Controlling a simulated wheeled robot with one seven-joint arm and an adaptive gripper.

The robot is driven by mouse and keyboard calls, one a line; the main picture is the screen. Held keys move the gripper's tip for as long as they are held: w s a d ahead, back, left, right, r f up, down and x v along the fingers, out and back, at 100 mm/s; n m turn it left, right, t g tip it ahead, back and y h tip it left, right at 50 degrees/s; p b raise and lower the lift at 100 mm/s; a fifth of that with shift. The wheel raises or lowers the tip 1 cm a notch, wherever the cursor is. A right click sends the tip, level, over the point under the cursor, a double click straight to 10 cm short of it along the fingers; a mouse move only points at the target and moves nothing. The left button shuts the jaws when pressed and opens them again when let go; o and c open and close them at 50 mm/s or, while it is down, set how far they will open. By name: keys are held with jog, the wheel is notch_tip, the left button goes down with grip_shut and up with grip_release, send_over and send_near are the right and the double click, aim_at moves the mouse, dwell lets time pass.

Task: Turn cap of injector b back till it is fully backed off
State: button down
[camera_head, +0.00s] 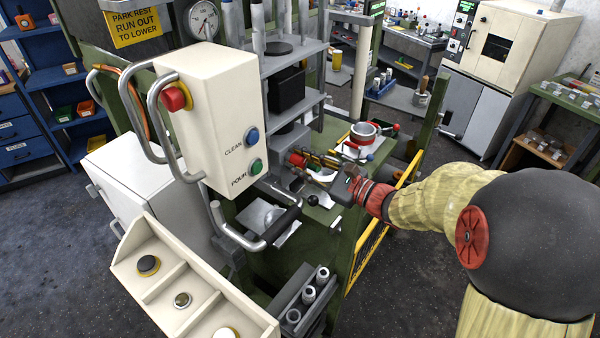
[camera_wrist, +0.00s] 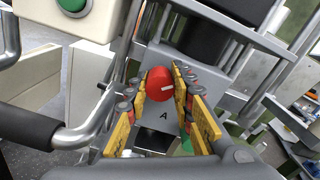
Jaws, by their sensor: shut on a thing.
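A red round cap (camera_wrist: 160,84) with a white line mark sits on a grey block, and the letter A is printed on the plate (camera_wrist: 168,116) just below it. The same red cap shows small in the head view (camera_head: 297,159), at the side of the grey machine. My gripper (camera_wrist: 164,80) has its yellow, grey-padded fingers on both sides of the cap and is shut on it. The white mark points toward the right finger. I see no letter B and no second cap in either view.
A grey bar handle (camera_head: 262,238) stands close to the left of my gripper. A yellow guard rail (camera_head: 368,250) runs below the arm.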

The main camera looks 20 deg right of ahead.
jog(key=n+b, duration=0.2)
jog(key=b, duration=0.1)
jog(key=n+b, duration=0.2)
jog(key=b, duration=0.1)
jog(key=n+b, duration=0.2)
jog(key=b, duration=0.2)
jog(key=shift+f, duration=0.35)
jog(key=n+b, duration=0.4)
jog(key=b, duration=0.1)
jog(key=shift+r+b, duration=0.2)
jog(key=shift+b, duration=0.15)
jog(key=shift+r, duration=0.1)
jog(key=c, duration=1.5)
grip_release()
jog(key=shift+c, duration=0.2)
jog(key=v, duration=1.2)
